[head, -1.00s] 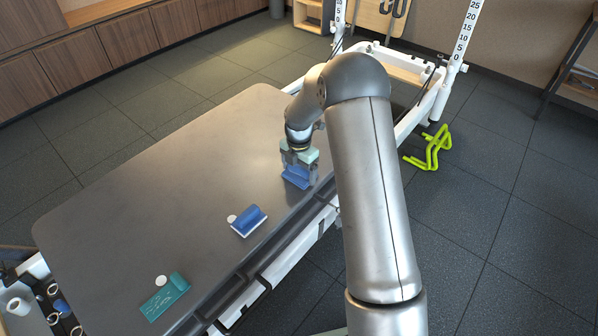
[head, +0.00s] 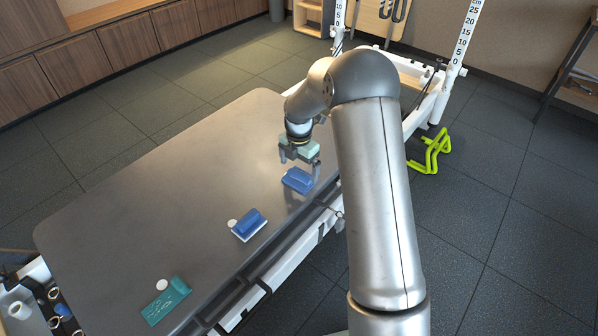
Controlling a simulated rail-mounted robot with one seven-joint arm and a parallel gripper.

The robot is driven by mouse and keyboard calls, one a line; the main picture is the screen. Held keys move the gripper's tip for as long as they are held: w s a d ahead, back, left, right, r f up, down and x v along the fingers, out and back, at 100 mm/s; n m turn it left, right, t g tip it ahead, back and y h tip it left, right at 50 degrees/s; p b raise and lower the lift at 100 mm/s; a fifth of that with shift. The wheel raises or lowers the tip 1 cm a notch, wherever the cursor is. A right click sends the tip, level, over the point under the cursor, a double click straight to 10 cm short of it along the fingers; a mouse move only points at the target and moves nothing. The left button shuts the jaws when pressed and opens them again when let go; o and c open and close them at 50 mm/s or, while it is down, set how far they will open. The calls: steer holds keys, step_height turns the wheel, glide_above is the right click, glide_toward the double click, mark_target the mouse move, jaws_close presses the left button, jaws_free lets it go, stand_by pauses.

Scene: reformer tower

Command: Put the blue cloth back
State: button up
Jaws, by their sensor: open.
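Two folded blue cloth-like pieces lie on the grey tabletop. One blue piece (head: 297,180) lies flat just below my gripper, with a raised fold along its top. The other blue piece (head: 250,223) lies nearer the front left, on a white pad beside a small white disc. I cannot tell which one the task means. My gripper (head: 300,162) is open and empty, fingers pointing down, a little above and behind the first blue piece and apart from it. My arm hides part of the table's right side.
A teal piece (head: 166,301) with a light pattern lies at the table's front left, beside a white disc (head: 162,286). A rack with rings (head: 57,310) stands at the lower left. A lime-green frame (head: 430,152) is on the floor. The table's left half (head: 140,200) is clear.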

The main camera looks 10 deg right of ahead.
mark_target(299, 174)
step_height(299, 174, up, 8)
steer(key=p, duration=0.1)
steer(key=s+r+m, duration=0.4)
steer(key=s+m, duration=0.1)
steer(key=s, duration=0.2)
steer(key=s+r+m, duration=0.4)
steer(key=s+m, duration=0.1)
steer(key=s, duration=0.2)
steer(key=s+m, duration=1.5)
steer(key=s, duration=0.6)
steer(key=shift+r, duration=0.15)
